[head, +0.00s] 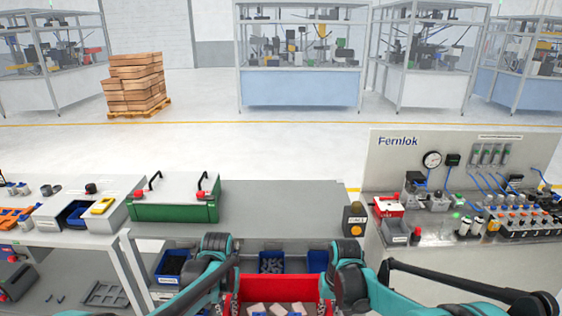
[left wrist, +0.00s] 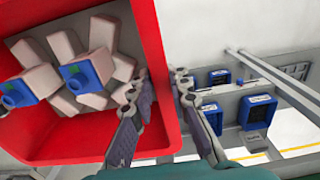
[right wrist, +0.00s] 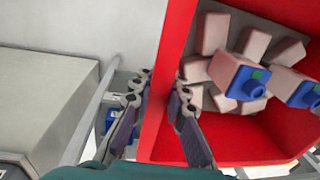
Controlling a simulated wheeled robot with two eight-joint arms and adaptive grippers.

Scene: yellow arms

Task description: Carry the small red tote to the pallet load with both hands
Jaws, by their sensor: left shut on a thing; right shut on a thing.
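The small red tote (head: 278,286) is at the bottom middle of the head view, in front of the grey bench. It holds several beige blocks, two with blue parts. My left gripper (left wrist: 158,88) is shut on one side wall of the red tote, with one finger inside and one outside. My right gripper (right wrist: 163,85) is shut on the opposite wall in the same way. In the head view my two teal arms flank the tote and the fingertips are hard to make out. The pallet load (head: 136,85), stacked brown cartons on a wooden pallet, stands far off at the upper left.
A grey bench (head: 262,208) lies ahead, with a green box (head: 174,206) and a dark canister (head: 354,219) on it. Blue bins (head: 271,263) sit beneath. A Fernlok test bench (head: 440,160) is at right, a white bench at left. Open floor (head: 260,145) lies beyond.

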